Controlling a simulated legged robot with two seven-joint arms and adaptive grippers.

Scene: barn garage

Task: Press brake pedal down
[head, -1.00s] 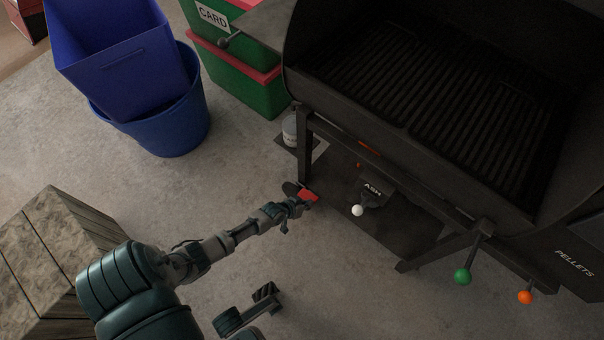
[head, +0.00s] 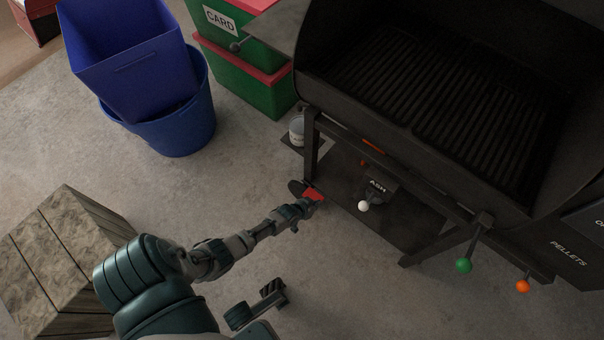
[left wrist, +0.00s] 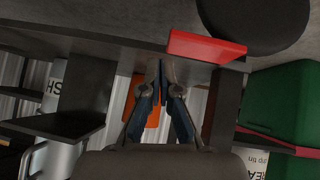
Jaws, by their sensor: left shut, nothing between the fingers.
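The red brake pedal (head: 314,194) is low on a black caster wheel (head: 297,187) by the left leg of the grill. In the left wrist view the pedal (left wrist: 205,47) is a flat red plate beside the dark round wheel (left wrist: 255,22). My left gripper (head: 312,206) is shut and empty, right by the pedal in the head view. In the left wrist view its fingertips (left wrist: 167,62) are together just left of and below the pedal's left end. I cannot tell whether they touch it. My right gripper is not in view.
The black grill (head: 450,175) stands over a low shelf (head: 350,195). Its ash drawer (head: 377,186) has a white knob (head: 364,206). Blue bins (head: 165,120) and green crates (head: 245,80) stand behind. A wooden crate (head: 50,250) is at lower left. Open floor lies between.

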